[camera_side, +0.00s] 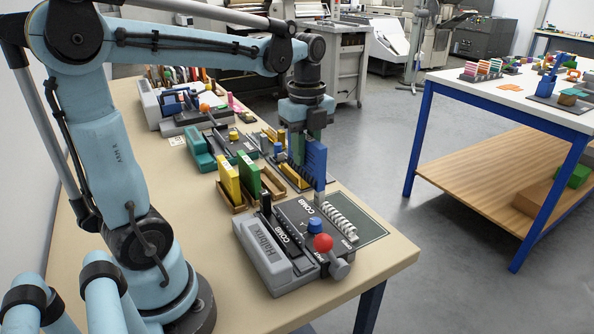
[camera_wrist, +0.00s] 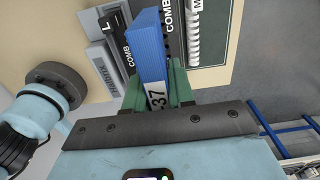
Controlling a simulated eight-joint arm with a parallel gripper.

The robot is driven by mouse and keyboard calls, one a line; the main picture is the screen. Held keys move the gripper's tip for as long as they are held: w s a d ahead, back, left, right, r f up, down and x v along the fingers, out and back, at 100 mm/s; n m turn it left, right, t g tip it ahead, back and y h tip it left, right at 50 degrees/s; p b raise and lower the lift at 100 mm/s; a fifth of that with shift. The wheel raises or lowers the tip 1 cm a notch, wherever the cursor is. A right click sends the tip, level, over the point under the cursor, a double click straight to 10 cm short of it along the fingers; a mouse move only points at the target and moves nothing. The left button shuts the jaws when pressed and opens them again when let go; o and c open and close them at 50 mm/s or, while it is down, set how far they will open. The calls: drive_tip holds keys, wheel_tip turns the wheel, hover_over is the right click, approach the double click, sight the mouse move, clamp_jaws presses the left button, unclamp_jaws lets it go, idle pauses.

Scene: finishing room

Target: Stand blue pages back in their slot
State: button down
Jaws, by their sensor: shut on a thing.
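The blue pages (camera_side: 316,163) are an upright blue block held by my gripper (camera_side: 303,150) above the bench, behind the black-and-grey comb machine. In the wrist view the blue pages (camera_wrist: 150,40) stick out beyond the green fingers of my gripper (camera_wrist: 155,92), which are shut on them from both sides. A white label reading 37 shows at their near end. A wooden slotted holder (camera_side: 234,209) stands left of the pages, with yellow pages (camera_side: 228,175) and green pages (camera_side: 249,172) upright in it. Its right part (camera_side: 273,187) looks empty. I cannot see what lies directly under the blue pages.
The comb machine (camera_side: 268,258) stands in front, with a red knob (camera_side: 323,242), a blue knob (camera_side: 315,225) and a white comb spine (camera_side: 340,222) on a dark mat. More devices line the bench behind. The bench's front right corner (camera_side: 395,258) is clear.

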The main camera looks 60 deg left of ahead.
drive_tip(key=a+f, duration=0.3)
drive_tip(key=a, duration=0.7)
drive_tip(key=a+f, duration=0.3)
drive_tip(key=a, duration=0.6)
drive_tip(key=shift+a+f, duration=0.2)
drive_tip(key=shift+f, duration=2.8)
drive_tip(key=shift+f, duration=0.65)
drive_tip(key=c, duration=1.2)
unclamp_jaws()
drive_tip(key=shift+c, duration=0.2)
wheel_tip(320, 180, up, 11)
